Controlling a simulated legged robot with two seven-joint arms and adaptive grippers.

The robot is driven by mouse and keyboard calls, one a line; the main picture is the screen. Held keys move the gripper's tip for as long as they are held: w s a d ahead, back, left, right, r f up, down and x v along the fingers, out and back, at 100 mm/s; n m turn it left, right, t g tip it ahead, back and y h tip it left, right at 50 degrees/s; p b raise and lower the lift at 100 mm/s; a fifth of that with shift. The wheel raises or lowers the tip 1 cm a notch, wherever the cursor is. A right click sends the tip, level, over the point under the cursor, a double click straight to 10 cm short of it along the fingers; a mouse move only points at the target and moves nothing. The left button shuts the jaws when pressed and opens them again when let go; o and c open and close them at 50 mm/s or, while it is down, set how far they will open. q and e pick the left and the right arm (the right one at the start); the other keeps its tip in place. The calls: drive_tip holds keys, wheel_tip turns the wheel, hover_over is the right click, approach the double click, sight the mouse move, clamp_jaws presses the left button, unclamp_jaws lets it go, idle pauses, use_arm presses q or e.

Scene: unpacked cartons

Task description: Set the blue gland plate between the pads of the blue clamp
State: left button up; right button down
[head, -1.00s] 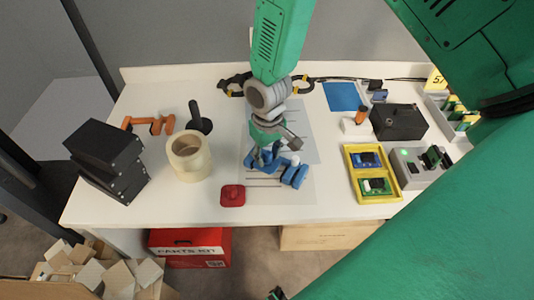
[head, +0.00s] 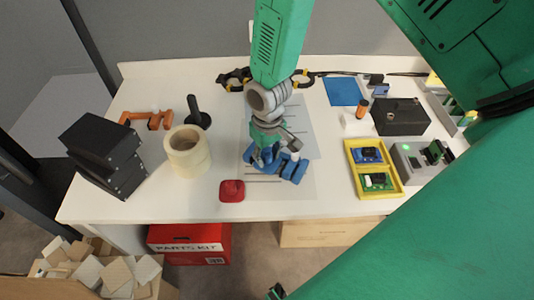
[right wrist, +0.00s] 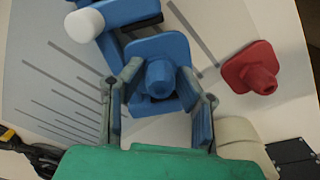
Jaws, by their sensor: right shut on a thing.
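The blue gland plate (right wrist: 150,48) is a flat plate with a round stub, held between the two fingers of my right gripper (right wrist: 158,108) in the right wrist view. My right gripper (head: 266,152) is shut on it low over the table's middle in the head view, and hides most of it there. The blue clamp (head: 289,170) lies on the grey mat right beside it. In the right wrist view the clamp (right wrist: 130,12) with its white knob is just beyond the plate. I cannot tell whether plate and pads touch. My left gripper is not in view.
A red gland plate (head: 232,190) lies left of the clamp. A tape roll (head: 187,151) and black boxes (head: 106,157) stand further left. A yellow tray (head: 399,184) with circuit boards is on the right. The mat (head: 300,118) is clear behind the clamp.

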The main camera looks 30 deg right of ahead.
drive_tip(key=shift+f+b, duration=0.55)
drive_tip(key=shift+f, duration=0.5)
drive_tip(key=c, duration=1.1)
unclamp_jaws()
drive_tip(key=shift+r, duration=0.1)
drive_tip(key=shift+r+p, duration=4.05)
drive_tip(key=shift+r, duration=0.45)
drive_tip(key=shift+f, duration=0.1)
